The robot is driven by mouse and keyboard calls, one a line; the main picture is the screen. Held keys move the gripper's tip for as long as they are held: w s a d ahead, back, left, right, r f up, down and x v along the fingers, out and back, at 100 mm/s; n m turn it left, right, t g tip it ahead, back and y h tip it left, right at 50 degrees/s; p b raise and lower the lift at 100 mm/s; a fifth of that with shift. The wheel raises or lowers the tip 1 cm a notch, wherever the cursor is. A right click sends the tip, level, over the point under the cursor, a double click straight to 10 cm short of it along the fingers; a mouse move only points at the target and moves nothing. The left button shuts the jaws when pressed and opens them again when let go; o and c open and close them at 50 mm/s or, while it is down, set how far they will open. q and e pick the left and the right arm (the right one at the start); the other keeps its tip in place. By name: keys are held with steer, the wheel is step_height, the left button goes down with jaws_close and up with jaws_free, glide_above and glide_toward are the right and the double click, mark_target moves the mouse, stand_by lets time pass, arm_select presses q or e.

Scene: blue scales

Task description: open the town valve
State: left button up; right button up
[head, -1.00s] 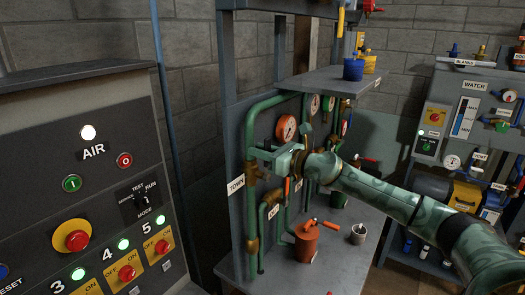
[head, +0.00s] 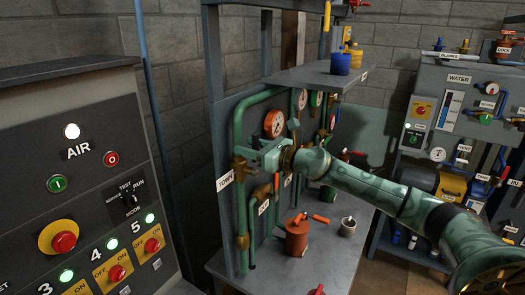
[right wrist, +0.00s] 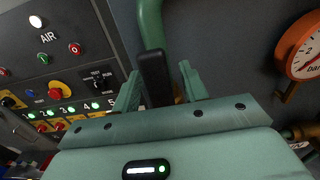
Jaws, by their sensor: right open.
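The town valve is on the left green pipe of the rack, beside the label TOWN (head: 225,180). Its black handle (right wrist: 155,78) shows in the right wrist view, upright in front of the green pipe (right wrist: 150,25). My right gripper (head: 240,163) is at the valve in the head view and mostly covers it. In the right wrist view my right gripper (right wrist: 159,86) is open, with one finger on each side of the handle. I cannot tell whether the fingers touch it. My left gripper is in neither view.
A round red gauge (head: 274,123) hangs right of the gripper, near it. A shelf (head: 310,75) with a blue pot (head: 341,63) juts out above the arm. A red-brown can (head: 297,237) stands on the bench below. The AIR panel (head: 80,190) stands at the left.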

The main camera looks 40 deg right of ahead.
steer(key=b+v, duration=0.4)
steer(key=v, duration=1.2)
